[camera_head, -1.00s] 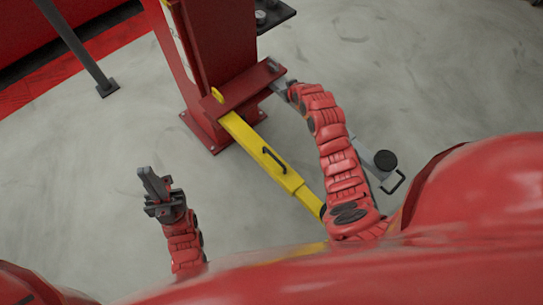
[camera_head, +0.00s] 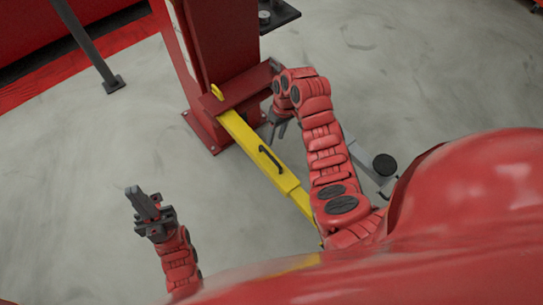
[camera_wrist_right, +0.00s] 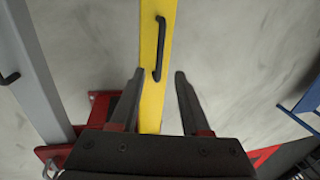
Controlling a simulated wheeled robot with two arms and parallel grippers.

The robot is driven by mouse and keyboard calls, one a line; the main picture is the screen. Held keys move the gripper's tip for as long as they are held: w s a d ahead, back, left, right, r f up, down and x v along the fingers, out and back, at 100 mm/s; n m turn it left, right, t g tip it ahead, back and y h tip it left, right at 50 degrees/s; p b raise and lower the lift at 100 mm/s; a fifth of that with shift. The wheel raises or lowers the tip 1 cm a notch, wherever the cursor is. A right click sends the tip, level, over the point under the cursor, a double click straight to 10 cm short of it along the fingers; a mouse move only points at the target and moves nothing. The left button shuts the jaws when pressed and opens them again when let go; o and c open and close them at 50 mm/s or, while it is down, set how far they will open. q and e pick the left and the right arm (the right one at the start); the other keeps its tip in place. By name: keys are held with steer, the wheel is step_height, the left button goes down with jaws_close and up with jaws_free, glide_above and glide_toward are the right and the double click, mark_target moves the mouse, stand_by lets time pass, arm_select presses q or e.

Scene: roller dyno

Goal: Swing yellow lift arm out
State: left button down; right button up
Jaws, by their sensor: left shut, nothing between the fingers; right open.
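The yellow lift arm (camera_head: 247,139) runs from the base of the red lift post (camera_head: 222,50) down and to the right, with a black handle (camera_head: 271,158) on its side. My right gripper (camera_head: 276,136) is just right of the yellow arm, above the handle. In the right wrist view my right gripper (camera_wrist_right: 155,95) is open, and the yellow arm (camera_wrist_right: 151,60) with its black handle (camera_wrist_right: 160,50) passes between the fingertips as seen from there; contact cannot be told. My left gripper (camera_head: 143,203) is shut and empty, over bare floor left of the yellow arm.
A grey lift arm with a round black pad (camera_head: 384,164) lies right of my right arm; a grey arm (camera_wrist_right: 35,70) shows in the right wrist view. A dark stand leg (camera_head: 92,50) is at the upper left. The floor left of the yellow arm is clear.

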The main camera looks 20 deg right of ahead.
steer(key=p, duration=0.1)
glide_above(272, 153)
steer(key=s+a, duration=0.1)
steer(key=s, duration=0.3)
steer(key=f, duration=0.9)
steer(key=shift+w+a+f, duration=0.15)
steer(key=shift+w+f, duration=0.05)
steer(key=shift+w, duration=0.05)
jaws_close()
stand_by(0.4)
